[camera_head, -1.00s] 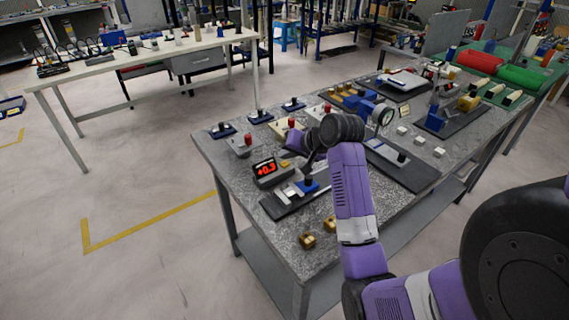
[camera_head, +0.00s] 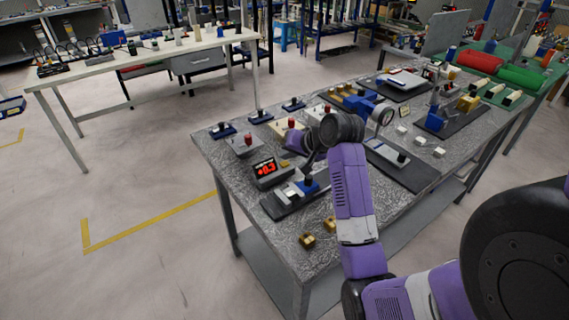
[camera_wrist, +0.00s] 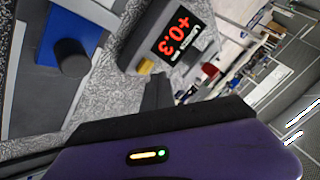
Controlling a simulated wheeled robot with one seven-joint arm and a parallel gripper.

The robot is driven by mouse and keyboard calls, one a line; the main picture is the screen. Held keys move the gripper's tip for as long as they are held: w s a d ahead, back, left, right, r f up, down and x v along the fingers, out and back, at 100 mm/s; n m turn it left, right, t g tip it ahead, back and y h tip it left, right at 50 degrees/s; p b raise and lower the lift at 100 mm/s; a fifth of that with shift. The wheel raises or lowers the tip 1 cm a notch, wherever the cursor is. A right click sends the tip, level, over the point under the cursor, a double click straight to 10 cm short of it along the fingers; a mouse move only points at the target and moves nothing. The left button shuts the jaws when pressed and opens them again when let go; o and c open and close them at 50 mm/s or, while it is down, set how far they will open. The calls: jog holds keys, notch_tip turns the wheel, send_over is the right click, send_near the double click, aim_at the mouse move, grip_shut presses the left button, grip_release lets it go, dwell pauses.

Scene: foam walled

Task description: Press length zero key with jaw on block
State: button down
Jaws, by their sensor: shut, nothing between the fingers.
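The length readout box (camera_head: 268,171) stands on the grey speckled bench and shows +0.3 in red. It also shows large in the wrist view (camera_wrist: 133,44), with a yellow key (camera_wrist: 146,66) on its near edge. The slide gauge has a dark base (camera_head: 275,209) and a blue jaw (camera_head: 311,188) with a black knob. In the wrist view the blue jaw (camera_wrist: 92,18) is at upper left. A pale block (camera_head: 289,194) lies beside the jaw; I cannot tell if they touch. My gripper (camera_wrist: 158,90) is shut and empty, its dark tip pointing towards the key, apparently apart from it.
Two brass blocks (camera_head: 307,240) (camera_head: 330,224) lie near the bench front. A box with a red knob (camera_head: 247,145) and several blue-based knobs stand behind the readout. A dial gauge (camera_head: 385,118) stands to the right. My arm covers the bench middle.

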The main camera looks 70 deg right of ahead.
aim_at(287, 165)
jog(key=shift+f, duration=0.1)
jog(key=shift+f, duration=0.35)
jog(key=shift+f, duration=0.45)
dwell(1.1)
jog(key=shift+r, duration=0.1)
jog(key=shift+r+p, duration=0.85)
jog(key=shift+p, duration=0.35)
notch_tip(287, 165, up, 5)
jog(key=p, duration=0.5)
dwell(0.5)
